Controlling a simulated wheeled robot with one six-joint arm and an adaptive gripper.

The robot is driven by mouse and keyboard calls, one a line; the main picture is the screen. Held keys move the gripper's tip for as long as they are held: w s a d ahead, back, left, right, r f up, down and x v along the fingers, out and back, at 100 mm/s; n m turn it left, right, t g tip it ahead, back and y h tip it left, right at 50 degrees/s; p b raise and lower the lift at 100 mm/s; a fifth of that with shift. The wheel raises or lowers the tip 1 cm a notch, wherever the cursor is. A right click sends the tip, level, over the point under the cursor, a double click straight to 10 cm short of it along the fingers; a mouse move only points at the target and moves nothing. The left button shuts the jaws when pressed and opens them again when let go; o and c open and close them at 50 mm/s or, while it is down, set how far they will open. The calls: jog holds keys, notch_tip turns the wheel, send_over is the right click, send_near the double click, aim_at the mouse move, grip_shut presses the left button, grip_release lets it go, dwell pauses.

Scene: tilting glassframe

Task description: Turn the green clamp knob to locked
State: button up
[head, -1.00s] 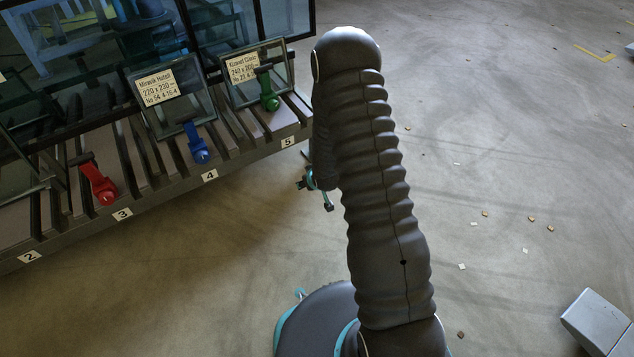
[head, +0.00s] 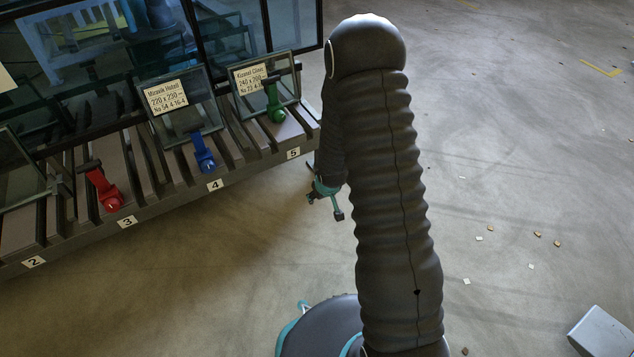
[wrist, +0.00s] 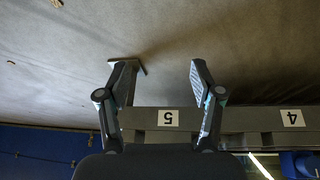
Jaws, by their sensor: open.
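The green clamp knob (head: 275,108) sits at the front of the slot above label 5 on the rack, at the foot of a small glass pane (head: 262,84) with a paper tag. My gripper (head: 325,203) is partly hidden behind my arm in the head view, to the right of and below the green knob and apart from it. In the wrist view my gripper (wrist: 165,70) is open, with nothing between its fingers. Label 5 (wrist: 168,118) shows between the finger bases; the green knob is not visible there.
The rack (head: 150,210) also carries a blue knob (head: 204,155) above label 4 and a red knob (head: 106,192) near label 3. More glass panes stand behind. A grey box (head: 600,330) stands at the lower right.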

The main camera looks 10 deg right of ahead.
notch_tip(320, 180, down, 3)
jog(key=s, duration=0.1)
jog(key=n+t+y, duration=0.1)
jog(key=t+y, duration=0.4)
jog(key=t, duration=0.8)
send_near(281, 117)
jog(key=b+x, duration=0.1)
jog(key=x, duration=0.8)
jog(key=shift+f, duration=0.1)
jog(key=c, duration=1.1)
jog(key=shift+c, duration=0.2)
